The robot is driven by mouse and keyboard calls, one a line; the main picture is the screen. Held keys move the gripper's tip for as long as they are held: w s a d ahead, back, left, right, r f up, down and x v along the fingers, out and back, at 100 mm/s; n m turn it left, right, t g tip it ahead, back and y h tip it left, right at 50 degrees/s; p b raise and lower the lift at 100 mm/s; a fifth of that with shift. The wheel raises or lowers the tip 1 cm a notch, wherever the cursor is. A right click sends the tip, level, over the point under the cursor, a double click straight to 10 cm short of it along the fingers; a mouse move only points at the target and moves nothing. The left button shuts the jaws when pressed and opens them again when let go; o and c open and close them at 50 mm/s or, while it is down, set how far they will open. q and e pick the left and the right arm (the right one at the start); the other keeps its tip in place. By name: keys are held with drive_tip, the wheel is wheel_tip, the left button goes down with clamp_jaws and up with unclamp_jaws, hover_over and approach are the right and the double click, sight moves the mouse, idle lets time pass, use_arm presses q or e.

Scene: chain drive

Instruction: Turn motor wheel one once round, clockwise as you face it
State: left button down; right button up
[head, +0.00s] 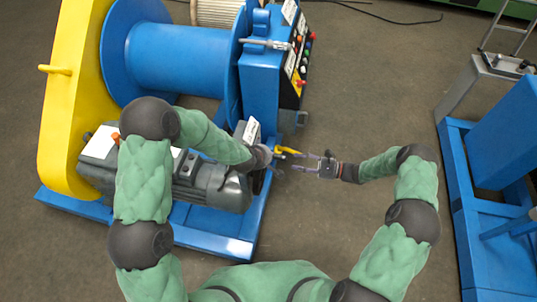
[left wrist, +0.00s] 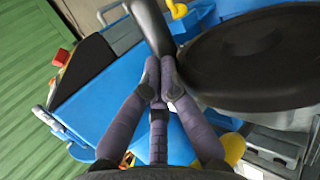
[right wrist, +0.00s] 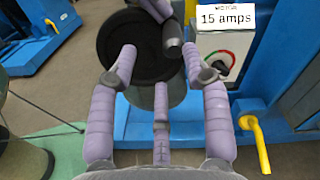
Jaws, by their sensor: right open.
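Motor wheel one is a black disc that faces the right wrist view (right wrist: 118,50) and shows obliquely at right in the left wrist view (left wrist: 260,60). A thick dark handle (right wrist: 172,42) stands out from its face; it also shows in the left wrist view (left wrist: 150,25). My left gripper (left wrist: 161,80) has its fingertips drawn together at this handle, shut on it. In the head view my left wrist hides most of the wheel. My right gripper (right wrist: 158,65) is open and empty, its fingers spread in front of the wheel; it also shows in the head view (head: 303,164).
The grey motor (head: 215,185) sits on a blue frame, with a blue drum (head: 175,60) and yellow guard (head: 75,90) behind. A "15 amps" label (right wrist: 226,17) and a yellow lever (right wrist: 258,140) are close right of my right gripper. Another blue frame (head: 455,200) stands right; floor between is clear.

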drive_tip(key=s+a+f+n+g+h, duration=0.2)
drive_tip(key=s+n+h, duration=0.4)
drive_tip(key=s, duration=0.6)
drive_tip(key=s+a+f+n+g+h, duration=0.2)
drive_tip(key=s+a+f+n+h, duration=0.3)
drive_tip(key=s, duration=0.7)
drive_tip(key=shift+f+n+g+h, duration=0.4)
drive_tip(key=shift+f+n+h, duration=0.6)
drive_tip(key=shift+n, duration=0.3)
